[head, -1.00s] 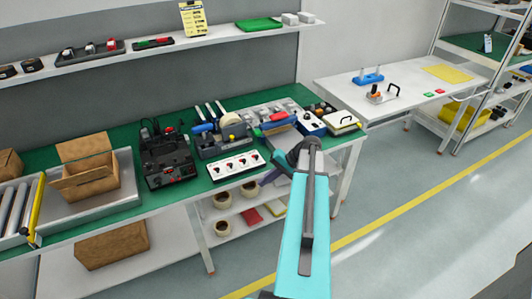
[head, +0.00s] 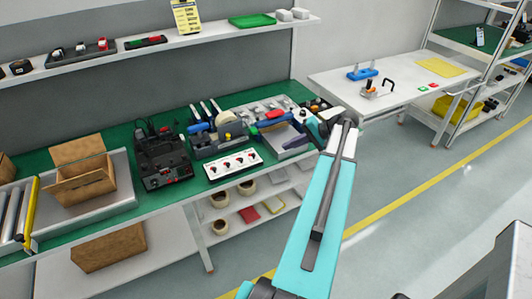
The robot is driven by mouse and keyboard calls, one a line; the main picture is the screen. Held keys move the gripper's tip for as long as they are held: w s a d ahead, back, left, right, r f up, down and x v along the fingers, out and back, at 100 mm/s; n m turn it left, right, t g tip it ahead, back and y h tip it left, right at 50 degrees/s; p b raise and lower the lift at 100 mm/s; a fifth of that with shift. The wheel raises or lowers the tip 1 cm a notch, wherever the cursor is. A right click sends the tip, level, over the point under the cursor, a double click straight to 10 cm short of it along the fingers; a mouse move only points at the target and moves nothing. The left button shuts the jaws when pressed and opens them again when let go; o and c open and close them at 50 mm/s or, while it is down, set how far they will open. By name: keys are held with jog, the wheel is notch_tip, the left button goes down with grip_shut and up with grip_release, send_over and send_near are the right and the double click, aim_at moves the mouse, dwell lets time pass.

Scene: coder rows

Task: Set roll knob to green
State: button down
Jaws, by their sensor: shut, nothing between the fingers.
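I cannot tell for sure which control is the roll knob. A white control panel (head: 233,165) with several small dark and red knobs lies at the front of the green bench; the markings are too small to read, and no green mark is clear. Behind it stands a grey device with a blue part and a cream roll (head: 226,119). My teal arm rises from the bottom to the right end of the bench.
A black machine (head: 163,158) stands left of the panel, then an open cardboard box (head: 82,178). Grey parts (head: 262,108) crowd the back right of the bench. A white table (head: 400,88) stands farther right.

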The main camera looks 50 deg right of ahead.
jog(key=shift+w+f, duration=0.1)
jog(key=p, duration=0.3)
send_near(254, 157)
notch_tip(254, 157, down, 3)
jog(key=shift+w+a+f+p, duration=0.15)
jog(key=shift+w+p, duration=0.15)
jog(key=shift+w, duration=0.5)
jog(key=shift+w+a+f+p, duration=0.15)
jog(key=shift+w+p, duration=0.1)
jog(key=shift+w, duration=0.5)
jog(key=shift+w+a+f+p, duration=0.15)
jog(key=shift+w+p, duration=0.15)
jog(key=shift+w, duration=0.5)
jog(key=shift+r, duration=0.1)
jog(key=shift+w+d+b, duration=0.35)
jog(key=shift+w, duration=0.4)
jog(key=shift+w+d+b, duration=0.35)
jog(key=shift+w, duration=0.55)
